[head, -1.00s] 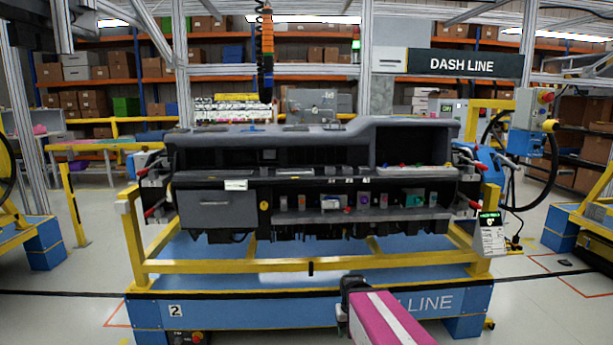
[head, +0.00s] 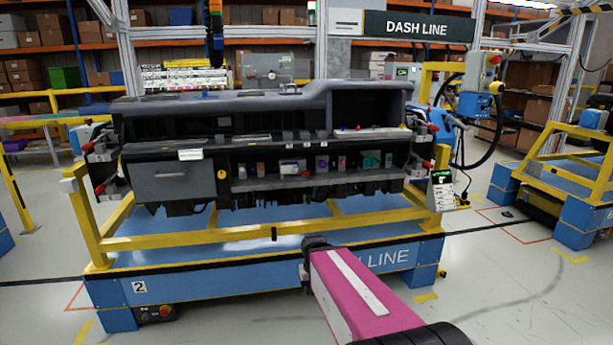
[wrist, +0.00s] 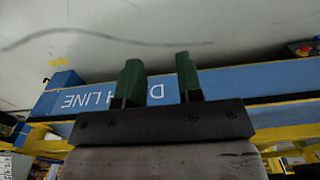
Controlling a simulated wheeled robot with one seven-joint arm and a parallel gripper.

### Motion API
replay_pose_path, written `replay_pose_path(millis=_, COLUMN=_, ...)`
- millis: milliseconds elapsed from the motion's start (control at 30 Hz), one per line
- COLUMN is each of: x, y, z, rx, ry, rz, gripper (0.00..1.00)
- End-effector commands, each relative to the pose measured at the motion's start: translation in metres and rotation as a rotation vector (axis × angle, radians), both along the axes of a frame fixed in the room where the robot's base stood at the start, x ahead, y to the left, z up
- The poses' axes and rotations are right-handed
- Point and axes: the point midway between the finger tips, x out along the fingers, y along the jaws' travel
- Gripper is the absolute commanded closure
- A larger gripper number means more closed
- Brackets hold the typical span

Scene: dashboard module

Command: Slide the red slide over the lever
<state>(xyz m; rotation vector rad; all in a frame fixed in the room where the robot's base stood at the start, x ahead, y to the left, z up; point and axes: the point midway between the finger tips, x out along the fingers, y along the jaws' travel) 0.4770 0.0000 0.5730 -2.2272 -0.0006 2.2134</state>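The dashboard module (head: 265,105) rests on a yellow fixture frame in the head view. Several small coloured parts sit in a row along its lower shelf, among them a white part (head: 292,167), a purple part (head: 321,164) and a green part (head: 371,159). They are too small to tell which is the red slide or the lever. My gripper (head: 312,243) is low in front of the fixture, well away from these parts. In the wrist view my gripper (wrist: 160,80) has its two green fingers apart, with nothing between them.
The yellow frame (head: 250,235) and blue base (head: 220,280) stand between my arm and the module. Red-handled clamps flank the module, one at right (head: 425,163). A hanging tag (head: 442,190) is at the right corner. Grey floor (head: 500,290) is clear at right.

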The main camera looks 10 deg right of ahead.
Motion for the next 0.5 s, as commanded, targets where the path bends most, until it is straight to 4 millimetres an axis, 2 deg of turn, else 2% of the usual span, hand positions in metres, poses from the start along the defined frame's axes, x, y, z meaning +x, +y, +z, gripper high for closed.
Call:
replay_pose_path(millis=33, x=0.002, y=0.000, z=0.000, rx=0.007, ry=-0.001, rz=-0.004, gripper=0.83)
replay_pose_path(millis=100, x=0.008, y=0.000, z=0.001, rx=0.030, ry=-0.006, rz=-0.018, gripper=1.00)
replay_pose_path(millis=267, x=0.038, y=-0.001, z=0.008, rx=0.166, ry=-0.034, rz=-0.091, gripper=1.00)
replay_pose_path(millis=500, x=0.107, y=-0.012, z=0.043, rx=0.486, ry=-0.125, rz=-0.252, gripper=1.00)
